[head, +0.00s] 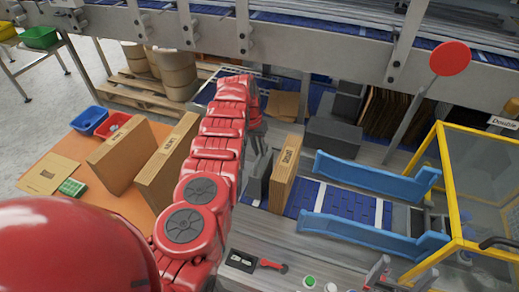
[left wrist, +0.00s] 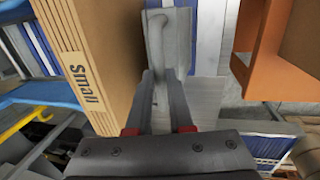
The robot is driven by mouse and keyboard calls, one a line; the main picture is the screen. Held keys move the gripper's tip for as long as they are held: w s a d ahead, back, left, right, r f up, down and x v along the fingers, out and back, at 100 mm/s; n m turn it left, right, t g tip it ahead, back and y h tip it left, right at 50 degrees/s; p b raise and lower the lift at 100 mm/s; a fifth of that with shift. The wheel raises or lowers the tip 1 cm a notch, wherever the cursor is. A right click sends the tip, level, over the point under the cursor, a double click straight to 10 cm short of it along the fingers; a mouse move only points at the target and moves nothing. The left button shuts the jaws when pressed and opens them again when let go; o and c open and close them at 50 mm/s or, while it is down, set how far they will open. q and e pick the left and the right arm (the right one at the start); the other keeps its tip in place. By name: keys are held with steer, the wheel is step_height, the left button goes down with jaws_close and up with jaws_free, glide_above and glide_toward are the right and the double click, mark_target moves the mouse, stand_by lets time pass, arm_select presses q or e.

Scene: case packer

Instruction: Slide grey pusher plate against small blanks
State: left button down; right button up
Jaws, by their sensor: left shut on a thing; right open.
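The grey pusher plate (head: 257,182) stands upright on the machine bed, just left of the small blanks (head: 284,178), an upright brown cardboard stack. In the left wrist view the stack (left wrist: 95,50) shows its "Small" label beside the plate's grey handle (left wrist: 157,40). My left gripper (head: 260,143) reaches down behind the plate, partly hidden by my red arm. In the wrist view its fingers (left wrist: 160,95) are closed around the handle. Plate and stack are very close; I cannot tell whether they touch. My right gripper (head: 402,274) is open and empty at the lower right.
Two blue guide rails (head: 370,176) (head: 372,235) flank a blue conveyor strip right of the blanks. A yellow-framed guard (head: 447,185) stands further right. An orange table (head: 85,150) with larger cardboard stacks (head: 120,153) (head: 167,163) is at the left. A conveyor frame crosses the top.

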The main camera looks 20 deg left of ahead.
arm_select(q)
steer(key=d+p, duration=0.2)
steer(key=d, duration=0.1)
steer(key=shift+w+d, duration=0.15)
steer(key=shift+d, duration=0.25)
steer(key=c, duration=0.8)
jaws_free()
steer(key=a+r+b, duration=0.3)
steer(key=r+b, duration=0.1)
steer(key=r, duration=1.3)
steer(key=shift+a, duration=0.2)
